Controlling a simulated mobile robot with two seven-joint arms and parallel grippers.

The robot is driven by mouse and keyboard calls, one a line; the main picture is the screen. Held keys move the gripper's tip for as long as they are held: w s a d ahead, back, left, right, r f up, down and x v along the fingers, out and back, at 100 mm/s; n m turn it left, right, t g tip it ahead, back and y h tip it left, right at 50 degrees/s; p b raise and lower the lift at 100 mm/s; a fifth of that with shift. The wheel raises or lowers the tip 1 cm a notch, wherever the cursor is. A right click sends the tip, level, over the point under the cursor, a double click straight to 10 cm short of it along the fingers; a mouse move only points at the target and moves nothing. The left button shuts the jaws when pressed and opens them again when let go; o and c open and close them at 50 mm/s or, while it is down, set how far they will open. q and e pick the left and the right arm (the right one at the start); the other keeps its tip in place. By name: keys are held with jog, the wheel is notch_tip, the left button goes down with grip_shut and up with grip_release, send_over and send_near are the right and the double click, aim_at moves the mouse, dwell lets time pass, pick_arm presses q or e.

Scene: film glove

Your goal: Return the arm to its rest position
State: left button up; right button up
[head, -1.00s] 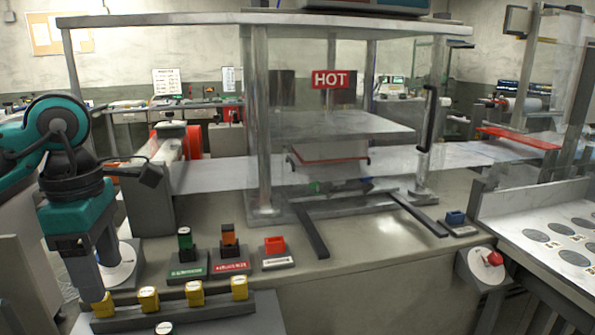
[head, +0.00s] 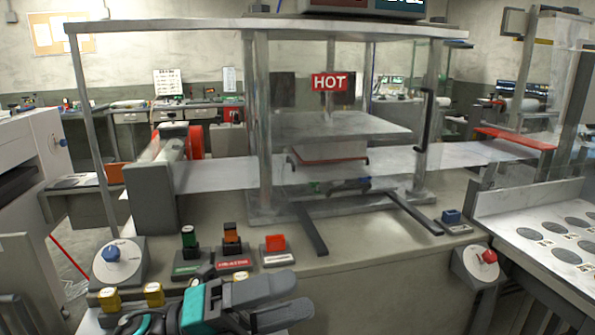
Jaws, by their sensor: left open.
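My left gripper (head: 298,297) is low in the head view, in front of the bench. Its dark grey fingers point to the right and hold nothing visible. The teal part of my left arm (head: 196,307) is beside it and hides part of the row of yellow blocks. My right gripper is not in view.
A blue knob (head: 111,253) is at left, a red knob (head: 489,256) at right. The clear-walled press bears a HOT sign (head: 330,82).

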pick_arm(q)
jog(key=w+a+f+n+t+y, duration=0.2)
jog(key=a+f+n+t+y, duration=0.2)
jog(key=f+n+t+y, duration=0.55)
jog(key=w+a+f+n+t+y, duration=0.25)
jog(key=a+n+t, duration=0.35)
jog(key=n, duration=0.9)
jog(key=s+a+f+n+g+y, duration=0.3)
jog(key=s+f+n+y, duration=0.1)
jog(key=f, duration=0.6)
jog(key=s+a+f+n+g+y, duration=0.3)
jog(key=s+f+n, duration=0.4)
jog(key=f, duration=0.4)
jog(key=shift+s+f+y+p, duration=0.3)
jog(key=shift+s+y+p, duration=0.1)
jog(key=shift+s, duration=0.5)
jog(key=shift+n, duration=0.25)
